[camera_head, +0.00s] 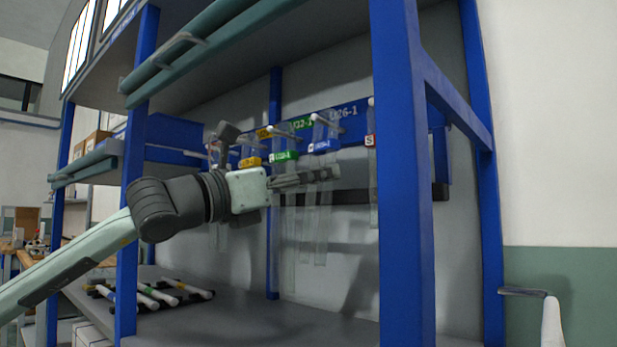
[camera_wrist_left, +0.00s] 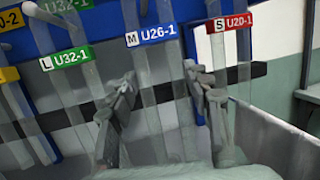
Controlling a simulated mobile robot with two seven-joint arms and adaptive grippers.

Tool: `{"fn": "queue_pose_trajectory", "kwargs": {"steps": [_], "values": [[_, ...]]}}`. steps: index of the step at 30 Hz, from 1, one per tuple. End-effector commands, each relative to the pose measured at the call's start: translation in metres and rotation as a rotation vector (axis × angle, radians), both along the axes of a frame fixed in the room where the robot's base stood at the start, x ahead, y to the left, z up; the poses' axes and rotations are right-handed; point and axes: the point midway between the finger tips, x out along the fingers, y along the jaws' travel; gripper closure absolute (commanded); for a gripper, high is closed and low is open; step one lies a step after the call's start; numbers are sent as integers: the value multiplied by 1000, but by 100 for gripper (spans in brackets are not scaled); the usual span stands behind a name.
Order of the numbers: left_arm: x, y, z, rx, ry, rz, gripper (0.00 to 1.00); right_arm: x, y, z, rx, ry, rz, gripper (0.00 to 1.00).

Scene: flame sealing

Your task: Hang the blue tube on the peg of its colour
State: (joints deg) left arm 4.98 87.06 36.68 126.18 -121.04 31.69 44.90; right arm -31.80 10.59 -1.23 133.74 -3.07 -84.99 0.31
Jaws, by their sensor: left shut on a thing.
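The blue tube is a clear flat strip with a blue label marked M U26-1 (camera_wrist_left: 152,36). In the head view its blue label (camera_head: 323,146) is just below a white peg (camera_head: 328,124) on the blue rail. My left gripper (camera_head: 333,173) reaches in from the left, below that label. The tube hangs roughly upright. I cannot tell whether its top is around the peg. My right gripper is not in view.
A green-labelled tube (camera_head: 284,156) and a yellow-labelled tube (camera_head: 250,162) hang close on the left. A red-labelled tube (camera_head: 370,141) hangs on the right, near a blue post (camera_head: 402,200). White rods lie in a dark rack (camera_head: 150,293) on the lower shelf.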

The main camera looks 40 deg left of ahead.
Motion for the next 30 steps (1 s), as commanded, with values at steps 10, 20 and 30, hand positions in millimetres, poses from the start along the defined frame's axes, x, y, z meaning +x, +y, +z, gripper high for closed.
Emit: {"fn": "queue_pose_trajectory", "kwargs": {"steps": [10,20,30], "values": [[0,0,0,-1,-2,0,81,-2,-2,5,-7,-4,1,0],[1,0,0,0,-2,0,81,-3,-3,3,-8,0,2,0],[6,0,0,0,-2,0,81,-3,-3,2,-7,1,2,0]]}}
